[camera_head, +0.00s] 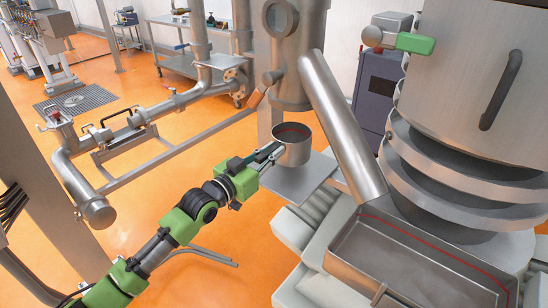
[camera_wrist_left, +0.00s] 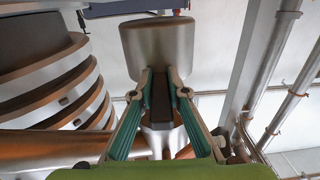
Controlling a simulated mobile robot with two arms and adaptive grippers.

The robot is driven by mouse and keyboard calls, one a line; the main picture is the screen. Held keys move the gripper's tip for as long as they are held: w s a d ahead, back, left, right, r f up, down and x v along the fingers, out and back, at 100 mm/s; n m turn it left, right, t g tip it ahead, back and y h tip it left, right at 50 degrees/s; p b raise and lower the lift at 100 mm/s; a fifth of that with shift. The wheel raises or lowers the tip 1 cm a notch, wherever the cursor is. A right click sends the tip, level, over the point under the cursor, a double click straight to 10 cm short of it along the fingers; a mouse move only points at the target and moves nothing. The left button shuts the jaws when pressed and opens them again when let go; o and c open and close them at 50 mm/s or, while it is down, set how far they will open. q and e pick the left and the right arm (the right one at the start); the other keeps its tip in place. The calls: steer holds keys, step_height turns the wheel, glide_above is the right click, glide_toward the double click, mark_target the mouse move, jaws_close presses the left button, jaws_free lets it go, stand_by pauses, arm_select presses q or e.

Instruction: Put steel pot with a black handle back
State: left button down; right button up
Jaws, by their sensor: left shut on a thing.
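The steel pot (camera_head: 292,153) with a dark handle is at the middle of the head view, its open top facing up and a red line inside it. It appears over a flat grey plate (camera_head: 308,178); I cannot tell whether it touches the plate. My left gripper (camera_head: 270,153) reaches it from the lower left and is shut on the handle. In the left wrist view the pot (camera_wrist_left: 158,42) is at the top centre, with the dark handle (camera_wrist_left: 160,100) between the green finger pads. My right gripper is not in view.
A steel column (camera_head: 291,75) stands behind the pot, with a slanted pipe (camera_head: 340,125) close on its right. A steel tray (camera_head: 345,255) and a large ringed vessel (camera_head: 470,75) fill the right side. Pipework (camera_head: 85,190) runs along the left. Orange floor is open between.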

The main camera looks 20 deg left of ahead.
arm_select(q)
steer(key=shift+w+d+r, duration=0.15)
steer(key=shift+w, duration=0.25)
steer(key=shift+f, duration=0.35)
step_height(320, 180, down, 3)
steer(key=shift+r+p, duration=0.15)
steer(key=shift+p, duration=0.25)
steer(key=shift+f, duration=0.25)
steer(key=c, duration=2)
jaws_free()
steer(key=shift+o, duration=0.2)
